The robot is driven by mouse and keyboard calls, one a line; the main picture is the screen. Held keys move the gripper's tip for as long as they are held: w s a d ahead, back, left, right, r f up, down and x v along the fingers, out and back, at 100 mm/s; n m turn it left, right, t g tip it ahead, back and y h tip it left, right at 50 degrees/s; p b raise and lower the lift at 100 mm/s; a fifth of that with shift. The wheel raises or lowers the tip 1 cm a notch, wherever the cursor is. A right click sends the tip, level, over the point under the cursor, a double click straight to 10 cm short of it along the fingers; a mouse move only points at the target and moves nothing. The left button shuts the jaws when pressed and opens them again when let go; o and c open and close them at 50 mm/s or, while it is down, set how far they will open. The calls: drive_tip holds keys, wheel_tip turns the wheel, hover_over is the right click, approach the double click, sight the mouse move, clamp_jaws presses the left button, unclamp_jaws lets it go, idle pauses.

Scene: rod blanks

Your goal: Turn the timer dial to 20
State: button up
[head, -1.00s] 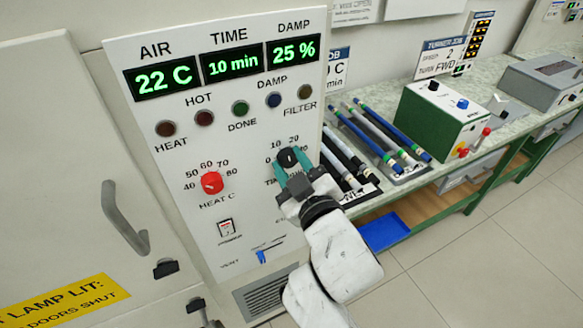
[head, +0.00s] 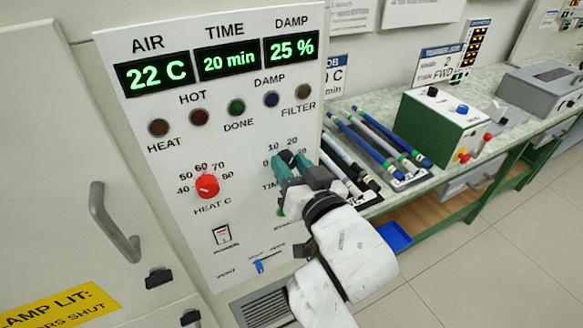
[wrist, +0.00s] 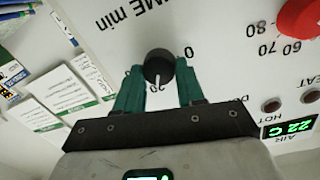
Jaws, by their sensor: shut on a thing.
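The black timer dial (head: 287,157) sits on the white panel, between the teal fingers of my gripper (head: 291,166). In the wrist view the dial (wrist: 158,66) is held between the two fingertips (wrist: 158,76), and its white mark points at the printed 20. My gripper is shut on the dial. The green TIME display (head: 229,62) reads 20 min. Part of the scale around the dial is hidden by my gripper in the head view.
The red heat dial (head: 207,186) is to the left on the panel, with a power switch (head: 222,235) and blue vent slider (head: 259,266) below. A door handle (head: 112,222) juts out at left. Rods (head: 375,140) lie on the bench at right.

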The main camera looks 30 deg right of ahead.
idle(0.3)
drive_tip(key=o, duration=1)
drive_tip(key=shift+o, duration=0.2)
drive_tip(key=s, duration=1)
drive_tip(key=shift+s+a+r, duration=0.2)
drive_tip(key=shift+s+r, duration=0.15)
drive_tip(key=shift+s, duration=0.05)
